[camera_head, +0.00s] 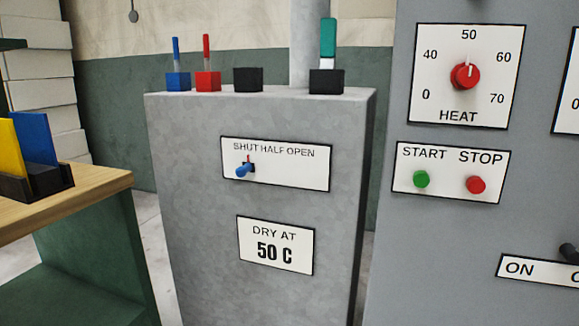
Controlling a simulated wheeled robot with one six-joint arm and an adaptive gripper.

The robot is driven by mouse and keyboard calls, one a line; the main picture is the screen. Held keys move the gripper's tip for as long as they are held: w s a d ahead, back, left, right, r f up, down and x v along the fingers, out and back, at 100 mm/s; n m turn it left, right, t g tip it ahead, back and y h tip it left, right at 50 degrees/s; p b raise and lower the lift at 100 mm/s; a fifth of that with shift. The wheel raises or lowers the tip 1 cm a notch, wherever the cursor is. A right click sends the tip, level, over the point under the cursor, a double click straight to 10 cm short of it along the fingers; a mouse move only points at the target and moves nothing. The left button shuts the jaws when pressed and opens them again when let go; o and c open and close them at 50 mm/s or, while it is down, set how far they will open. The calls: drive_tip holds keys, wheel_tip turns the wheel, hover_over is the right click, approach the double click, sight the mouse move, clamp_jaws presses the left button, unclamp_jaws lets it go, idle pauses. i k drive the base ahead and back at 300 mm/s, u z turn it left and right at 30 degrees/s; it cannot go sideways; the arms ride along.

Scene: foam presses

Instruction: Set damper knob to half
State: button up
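The damper knob (244,170) is a small blue lever-like knob with a red mark on a white plate (300,170) reading SHUT, HALF, OPEN from left to right. The plate is on the front of a grey metal cabinet. The knob sits at the left part of the plate, under the word SHUT, and its red mark points up toward SHUT. My gripper is not in view, and nothing touches the knob.
A DRY AT 50 C sign (275,246) is below. Several coloured blocks, including a red one (208,80), stand on the cabinet top. A grey panel with a red HEAT dial (465,76) is at right. A wooden bench (70,200) is at left.

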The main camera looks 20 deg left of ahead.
sight(241, 171)
drive_tip(key=u, duration=1.4)
